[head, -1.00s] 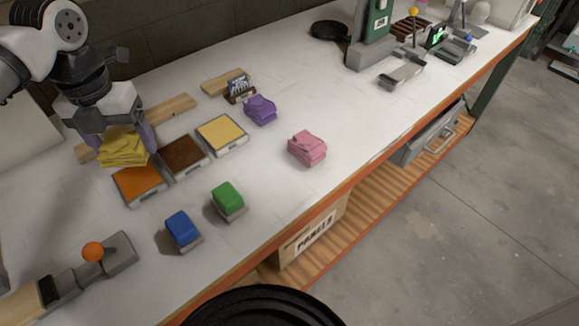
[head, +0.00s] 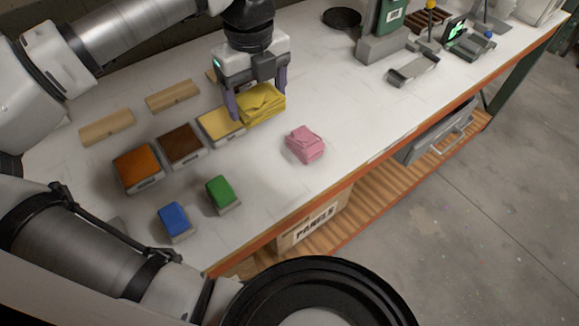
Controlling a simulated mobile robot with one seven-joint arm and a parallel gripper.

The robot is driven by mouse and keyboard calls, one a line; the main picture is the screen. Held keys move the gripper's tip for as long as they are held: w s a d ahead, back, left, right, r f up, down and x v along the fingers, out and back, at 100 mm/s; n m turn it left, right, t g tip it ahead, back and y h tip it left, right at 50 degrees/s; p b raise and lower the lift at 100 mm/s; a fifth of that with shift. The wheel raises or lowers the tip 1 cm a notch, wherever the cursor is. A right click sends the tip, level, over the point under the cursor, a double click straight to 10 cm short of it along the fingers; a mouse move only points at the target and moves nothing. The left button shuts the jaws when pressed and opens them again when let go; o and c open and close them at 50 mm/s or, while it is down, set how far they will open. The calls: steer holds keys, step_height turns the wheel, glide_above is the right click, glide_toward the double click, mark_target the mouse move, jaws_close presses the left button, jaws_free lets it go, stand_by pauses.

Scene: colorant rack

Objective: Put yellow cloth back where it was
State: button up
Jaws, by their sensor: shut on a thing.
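The folded yellow cloth (head: 264,106) is between the two fingers of my gripper (head: 257,97), which is shut on it. In the head view the cloth appears just right of the yellow-topped block (head: 218,124) and overlaps its right edge. I cannot tell whether the cloth touches the table or hangs a little above it. The folded pink cloth (head: 305,144) lies on the table to the lower right of my gripper. The purple cloth is not visible; my gripper and the yellow cloth cover that area.
An orange-topped block (head: 136,165) and a brown-topped block (head: 180,143) stand in a row left of the yellow-topped one. Blue (head: 174,217) and green (head: 219,192) blocks stand nearer the front. Wooden strips (head: 172,95) lie behind. The white table (head: 345,100) is clear right of my gripper.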

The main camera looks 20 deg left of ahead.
mark_target(268, 172)
steer(key=shift+d+f, duration=0.15)
step_height(268, 172, down, 20)
steer(key=b, duration=0.7)
steer(key=shift+r, duration=0.2)
steer(key=shift+f+b, duration=0.25)
steer(key=shift+b, duration=0.3)
steer(key=o, duration=0.9)
steer(key=shift+r, duration=0.1)
steer(key=shift+r, duration=0.1)
steer(key=shift+r+p, duration=0.25)
steer(key=shift+p, duration=0.25)
step_height(268, 172, up, 12)
steer(key=shift+f+b, duration=0.15)
steer(key=shift+b, duration=1.05)
